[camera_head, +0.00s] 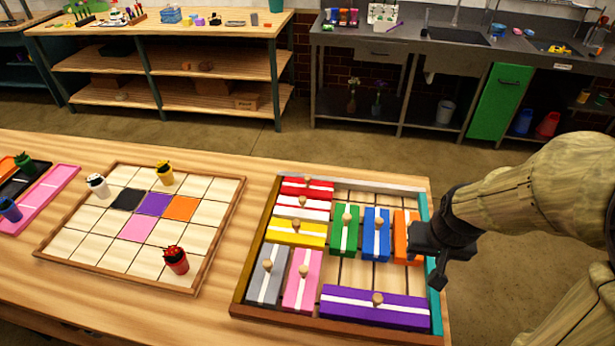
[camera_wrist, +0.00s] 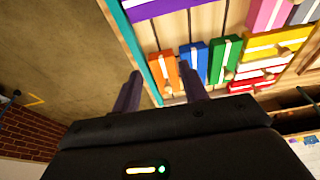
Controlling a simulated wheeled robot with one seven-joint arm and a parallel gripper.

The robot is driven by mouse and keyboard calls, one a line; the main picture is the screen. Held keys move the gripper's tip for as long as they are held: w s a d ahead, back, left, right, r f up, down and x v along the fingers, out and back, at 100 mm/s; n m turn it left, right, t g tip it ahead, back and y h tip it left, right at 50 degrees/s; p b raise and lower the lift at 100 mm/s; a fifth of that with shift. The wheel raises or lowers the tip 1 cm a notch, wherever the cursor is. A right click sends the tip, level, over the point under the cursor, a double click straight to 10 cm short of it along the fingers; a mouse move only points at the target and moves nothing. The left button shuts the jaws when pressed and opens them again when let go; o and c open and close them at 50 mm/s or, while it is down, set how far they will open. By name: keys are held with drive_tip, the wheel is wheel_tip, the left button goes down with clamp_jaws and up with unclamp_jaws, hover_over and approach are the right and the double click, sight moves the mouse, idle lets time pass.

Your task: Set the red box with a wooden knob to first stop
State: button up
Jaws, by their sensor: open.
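A red box (camera_head: 293,188) with a white stripe and a wooden knob (camera_head: 307,180) lies crosswise in the back left corner of a sliding-block tray (camera_head: 335,332). A red-and-white box (camera_head: 290,212), also knobbed, lies directly in front of it. Both also show at the right of the wrist view, the red box at the far end (camera_wrist: 238,88). My gripper (camera_head: 426,268) is open and empty at the tray's right teal wall, beside the orange box (camera_head: 401,240). In the wrist view, my gripper (camera_wrist: 161,72) has its fingers apart near that wall, well away from the red box.
The tray also holds yellow (camera_head: 285,234), green (camera_head: 345,240), blue (camera_head: 370,248), grey (camera_head: 266,285), pink (camera_head: 298,290) and purple (camera_head: 350,310) boxes. Bare slats (camera_head: 365,198) show at the back and middle. A grid board (camera_head: 190,235) with small pots stands left.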

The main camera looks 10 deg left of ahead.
sight(308, 177)
drive_tip(key=w+a+r+n+b, duration=0.1)
drive_tip(key=w+a, duration=0.6)
drive_tip(key=w, duration=0.4)
drive_tip(key=w+a+r+n+b, duration=0.1)
drive_tip(key=w+a, duration=0.3)
drive_tip(key=a, duration=0.3)
drive_tip(key=w+a+r+n+y+b, duration=0.1)
drive_tip(key=w+a, duration=0.3)
drive_tip(key=a, duration=0.3)
drive_tip(key=w+a+r+n+t+b, duration=0.1)
drive_tip(key=w+a, duration=0.3)
drive_tip(key=a, duration=0.3)
drive_tip(key=shift+n+y, duration=0.4)
drive_tip(key=shift+a, duration=0.1)
drive_tip(key=p+x, duration=0.1)
drive_tip(key=x, duration=0.7)
drive_tip(key=p+x, duration=0.1)
drive_tip(key=x, duration=0.8)
drive_tip(key=shift+w+f, duration=0.1)
drive_tip(key=shift+w, duration=0.2)
clamp_jaws()
